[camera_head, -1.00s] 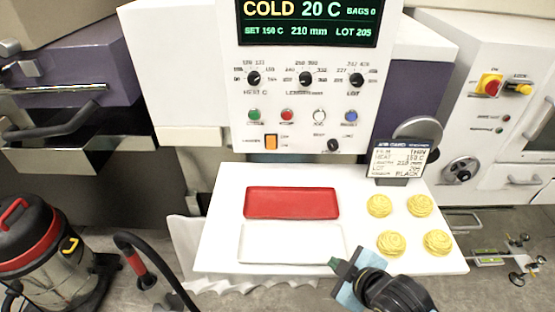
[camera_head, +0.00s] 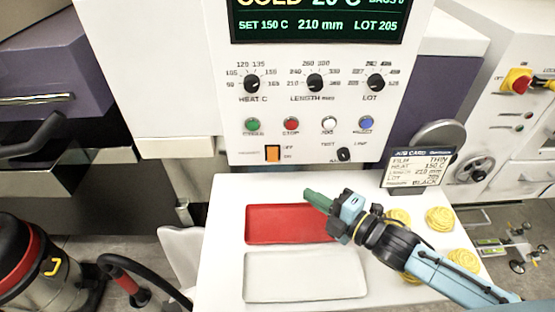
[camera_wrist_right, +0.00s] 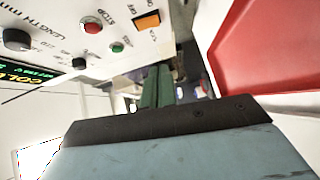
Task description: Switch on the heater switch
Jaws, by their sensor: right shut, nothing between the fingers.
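The heater switch is an orange rocker (camera_head: 272,154) at the lower left of the white control panel, with small OFF and ON style marks beside it. It also shows near the top of the right wrist view (camera_wrist_right: 146,20). My right gripper (camera_head: 308,194) is shut and empty, its green fingers over the red tray's far right corner. It is below and to the right of the switch, apart from it. In the right wrist view the shut fingers (camera_wrist_right: 157,86) point toward the space under the panel. The panel's display reads COLD and SET 150 C. My left gripper is not in view.
The red tray (camera_head: 275,225) and white tray (camera_head: 300,277) lie on the white table, with yellow coils (camera_head: 440,219) at the right. A job card (camera_head: 420,168) stands behind the coils. Green, red, white and blue buttons and three knobs sit above the switch.

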